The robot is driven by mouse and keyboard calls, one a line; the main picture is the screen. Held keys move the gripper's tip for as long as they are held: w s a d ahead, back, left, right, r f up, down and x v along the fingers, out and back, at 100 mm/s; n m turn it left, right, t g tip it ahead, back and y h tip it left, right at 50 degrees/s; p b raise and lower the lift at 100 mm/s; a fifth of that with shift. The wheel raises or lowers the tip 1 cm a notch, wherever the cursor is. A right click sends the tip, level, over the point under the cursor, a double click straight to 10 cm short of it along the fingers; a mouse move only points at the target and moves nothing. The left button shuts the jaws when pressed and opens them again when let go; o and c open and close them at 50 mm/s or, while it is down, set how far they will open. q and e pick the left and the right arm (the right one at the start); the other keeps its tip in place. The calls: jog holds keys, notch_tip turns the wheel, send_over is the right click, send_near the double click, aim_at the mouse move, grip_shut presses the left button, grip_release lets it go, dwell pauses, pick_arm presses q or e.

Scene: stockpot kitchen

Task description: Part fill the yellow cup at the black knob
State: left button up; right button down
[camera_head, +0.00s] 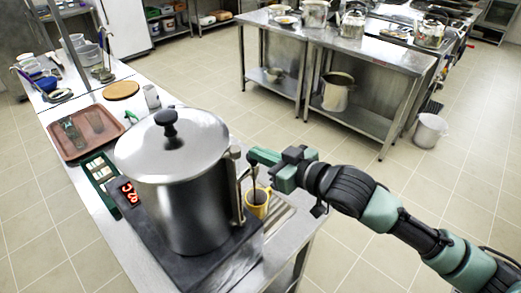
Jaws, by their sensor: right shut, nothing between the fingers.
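The yellow cup (258,206) stands upright on the drip grating at the right side of the big steel stockpot (185,205). Its inside looks dark; the liquid level is too small to tell. My right gripper (252,158) is shut and empty, just above the cup and beside the pot's upright metal fitting (236,185). It hides most of the tap area, so I cannot tell a tap knob there or whether the gripper touches it. A black knob (168,125) shows on the pot's lid. My left gripper is out of view.
The pot stands on a dark heater with a red display (129,193). A brown tray (78,151) with glasses, a green box (101,173) and a round wooden board (121,90) lie to the left. Open floor separates this counter from another steel table (375,62).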

jog(key=shift+s+f, duration=0.1)
jog(key=shift+f, duration=0.45)
dwell(1.4)
pick_arm(q)
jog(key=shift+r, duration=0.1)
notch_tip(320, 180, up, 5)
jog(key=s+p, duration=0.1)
jog(key=p, duration=0.4)
pick_arm(e)
notch_tip(320, 180, up, 6)
jog(key=f, duration=0.1)
pick_arm(q)
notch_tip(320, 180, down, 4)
jog(key=b, duration=0.4)
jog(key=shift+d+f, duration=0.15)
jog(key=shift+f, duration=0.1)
pick_arm(e)
jog(key=v, duration=1)
